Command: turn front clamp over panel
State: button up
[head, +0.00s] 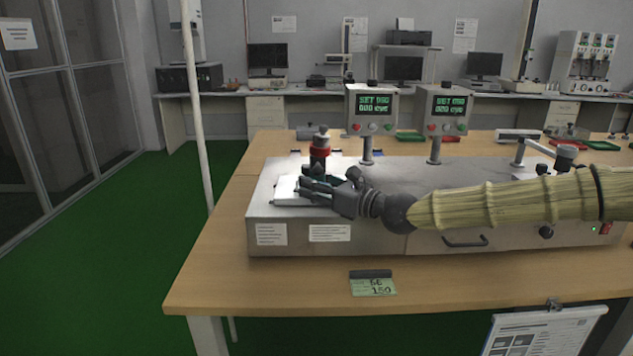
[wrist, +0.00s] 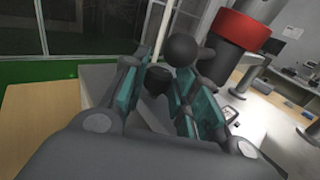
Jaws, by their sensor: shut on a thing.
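My gripper (head: 312,188) is at the left end of the grey test machine (head: 400,226), low over its top and close to a white panel (head: 285,192). In the wrist view my gripper (wrist: 160,78) has its fingers closed around a dark rounded part, which I take to be the front clamp (wrist: 157,80). The clamp is mostly hidden by the fingers in the head view. A black ball knob (wrist: 181,50) shows just beyond the fingers. A red and black cylinder (head: 320,150) stands upright behind my gripper; it also shows in the wrist view (wrist: 242,28).
Two display boxes on posts, the left one (head: 371,110) and the right one (head: 446,110), stand behind the machine. A second station with a metal arm (head: 546,150) is at the right. A thin white pole (head: 196,100) rises at the left.

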jog(key=shift+s+a+f, duration=0.1)
jog(key=shift+s+a, duration=0.05)
jog(key=shift+s, duration=0.15)
jog(key=shift+c, duration=0.2)
jog(key=shift+w+d+m+t+h+p, duration=0.1)
jog(key=shift+d+m+t+h+p, duration=0.15)
jog(key=shift+m+t+h+p, duration=0.3)
jog(key=shift+d+m+t+h+p, duration=0.25)
jog(key=shift+m+t+h+p, duration=0.1)
jog(key=shift+t+h+p, duration=0.25)
jog(key=shift+w+d+t, duration=0.1)
jog(key=shift+d+t, duration=0.1)
jog(key=shift+t, duration=0.05)
jog(key=shift+w+d+r, duration=0.1)
jog(key=shift+r, duration=0.1)
jog(key=o, duration=0.7)
jog(key=shift+w+f, duration=0.1)
jog(key=shift+o, duration=0.2)
